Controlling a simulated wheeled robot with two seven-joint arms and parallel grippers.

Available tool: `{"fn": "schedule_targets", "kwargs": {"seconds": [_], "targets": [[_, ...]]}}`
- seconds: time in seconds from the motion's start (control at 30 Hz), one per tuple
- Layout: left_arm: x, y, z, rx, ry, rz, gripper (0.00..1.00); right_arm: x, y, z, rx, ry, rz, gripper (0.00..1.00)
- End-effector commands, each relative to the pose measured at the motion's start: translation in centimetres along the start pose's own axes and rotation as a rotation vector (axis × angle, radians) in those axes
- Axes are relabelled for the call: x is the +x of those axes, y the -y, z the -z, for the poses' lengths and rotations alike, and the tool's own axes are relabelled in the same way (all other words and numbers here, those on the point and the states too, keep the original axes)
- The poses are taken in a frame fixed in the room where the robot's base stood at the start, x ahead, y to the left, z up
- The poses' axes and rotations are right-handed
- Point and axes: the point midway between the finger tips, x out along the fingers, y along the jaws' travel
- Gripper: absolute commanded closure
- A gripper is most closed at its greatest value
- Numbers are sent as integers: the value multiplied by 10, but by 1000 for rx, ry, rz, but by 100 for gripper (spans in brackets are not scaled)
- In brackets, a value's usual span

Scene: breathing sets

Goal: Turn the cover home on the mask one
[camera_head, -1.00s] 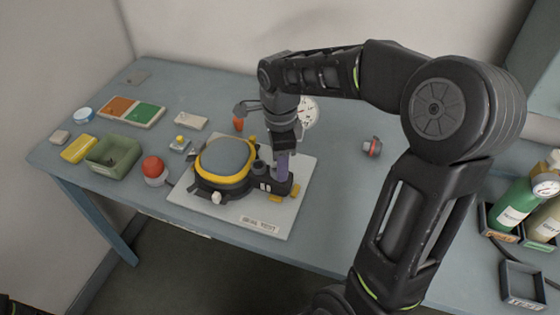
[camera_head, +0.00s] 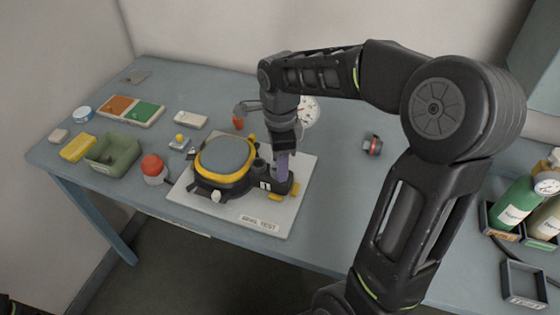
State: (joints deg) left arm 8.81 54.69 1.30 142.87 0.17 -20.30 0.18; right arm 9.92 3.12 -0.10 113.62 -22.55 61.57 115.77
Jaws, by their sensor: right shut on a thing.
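The round mask unit (camera_head: 226,156), with a grey face and a yellow rim, sits on the pale seal test board (camera_head: 262,218). That piece stands upright at the dark fitting (camera_head: 272,185) beside the yellow rim. The fingers hide its top, and I cannot tell how it is seated. My left gripper does not show.
A red-domed item (camera_head: 153,168), a green bin (camera_head: 113,152), a yellow block (camera_head: 78,148) and an orange-green tray (camera_head: 131,111) stand to the left. A dial gauge (camera_head: 309,112) is behind my gripper. A small red-and-grey part (camera_head: 373,144) and green bottle (camera_head: 515,204) are right.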

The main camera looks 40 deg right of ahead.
Motion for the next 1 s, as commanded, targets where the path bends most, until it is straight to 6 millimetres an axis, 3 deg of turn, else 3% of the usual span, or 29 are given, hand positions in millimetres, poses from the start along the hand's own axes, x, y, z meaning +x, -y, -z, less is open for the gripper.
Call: {"fn": "schedule_targets", "kwargs": {"seconds": [0.37,0.7,1.0], "targets": [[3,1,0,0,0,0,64,3,0,0,7,0,0,79],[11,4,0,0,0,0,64,3,0,0,315,1,2,79],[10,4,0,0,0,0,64,2,0,0,340,1,1,79]]}}
